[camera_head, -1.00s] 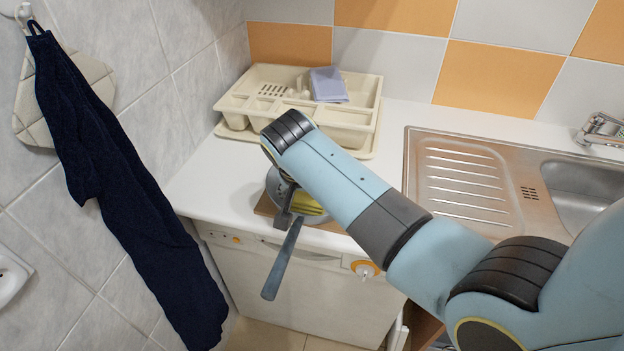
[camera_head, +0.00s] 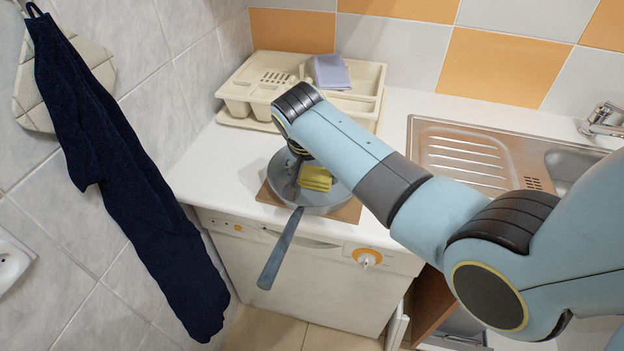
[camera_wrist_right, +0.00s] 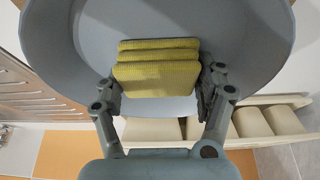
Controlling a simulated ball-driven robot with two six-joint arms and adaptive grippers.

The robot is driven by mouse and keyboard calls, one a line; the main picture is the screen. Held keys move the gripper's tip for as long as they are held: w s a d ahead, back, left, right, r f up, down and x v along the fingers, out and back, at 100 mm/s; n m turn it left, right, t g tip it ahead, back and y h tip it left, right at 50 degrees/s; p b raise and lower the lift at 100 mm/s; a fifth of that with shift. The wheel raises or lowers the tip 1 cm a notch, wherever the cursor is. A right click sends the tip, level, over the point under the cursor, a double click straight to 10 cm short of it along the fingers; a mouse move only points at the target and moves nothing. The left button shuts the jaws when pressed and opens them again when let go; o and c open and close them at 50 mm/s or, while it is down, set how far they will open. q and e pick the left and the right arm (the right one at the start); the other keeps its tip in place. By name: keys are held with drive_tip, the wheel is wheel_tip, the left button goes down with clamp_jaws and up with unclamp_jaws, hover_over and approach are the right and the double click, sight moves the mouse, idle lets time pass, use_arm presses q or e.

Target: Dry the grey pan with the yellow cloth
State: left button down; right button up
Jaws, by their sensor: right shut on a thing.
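The grey pan (camera_head: 327,199) rests on a brown board on the white counter, its handle (camera_head: 281,248) pointing out over the front edge. The folded yellow cloth (camera_head: 315,178) is at the pan's inside. In the right wrist view the cloth (camera_wrist_right: 155,75) sits between the two fingers of my right gripper (camera_wrist_right: 160,88), which is shut on it. The pan's inner surface (camera_wrist_right: 230,30) fills the area behind the cloth; I cannot tell whether the cloth touches it. In the head view my right arm hides most of the gripper. My left gripper is not in view.
A cream dish rack (camera_head: 366,103) with a folded lilac cloth (camera_head: 331,72) stands behind the pan. A steel sink (camera_head: 470,155) is to the right. A dark blue towel (camera_head: 120,180) hangs on the left wall. The brown board (camera_head: 349,211) shows under the pan.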

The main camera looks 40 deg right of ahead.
sight(312, 192)
drive_tip(key=shift+w+d+b, duration=0.55)
drive_tip(key=shift+w+d, duration=0.9)
drive_tip(key=shift+d, duration=0.3)
drive_tip(key=shift+a+r, duration=0.1)
drive_tip(key=shift+a, duration=0.05)
drive_tip(key=shift+s+a+p, duration=0.8)
drive_tip(key=shift+p, duration=0.15)
drive_tip(key=shift+s+a+p, duration=0.85)
drive_tip(key=shift+s+a, duration=0.15)
drive_tip(key=shift+a, duration=0.2)
drive_tip(key=shift+s+a+p, duration=0.55)
drive_tip(key=shift+s+a, duration=0.2)
drive_tip(key=shift+a, duration=0.1)
drive_tip(key=shift+s+a+f, duration=0.25)
drive_tip(key=shift+s+a, duration=0.15)
